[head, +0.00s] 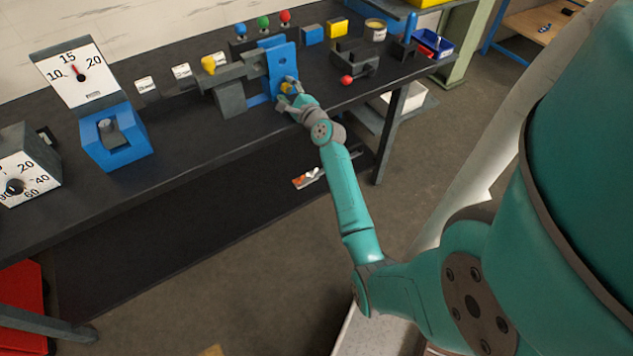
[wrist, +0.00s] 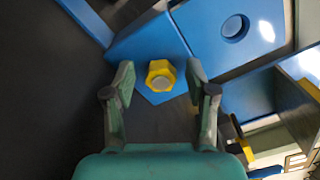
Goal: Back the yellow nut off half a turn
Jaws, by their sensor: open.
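The yellow nut (wrist: 152,69) is a hex nut around a grey round end, in front of a blue part (wrist: 150,45) in the wrist view. In the head view the yellow nut (head: 285,88) is partly hidden by my gripper, at the right side of the blue upright block (head: 281,66). My gripper (wrist: 160,82) is open, with one finger on each side of the nut. Gaps show between both fingers and the nut, so neither appears to touch it. My gripper (head: 289,93) reaches the fixture from the front in the head view.
A grey fixture with a yellow knob (head: 208,65) stands left of the blue block. A grey block with a red knob (head: 346,80) is to the right. Dial gauges (head: 80,76) stand on the left of the dark bench (head: 190,150), whose front strip is mostly clear.

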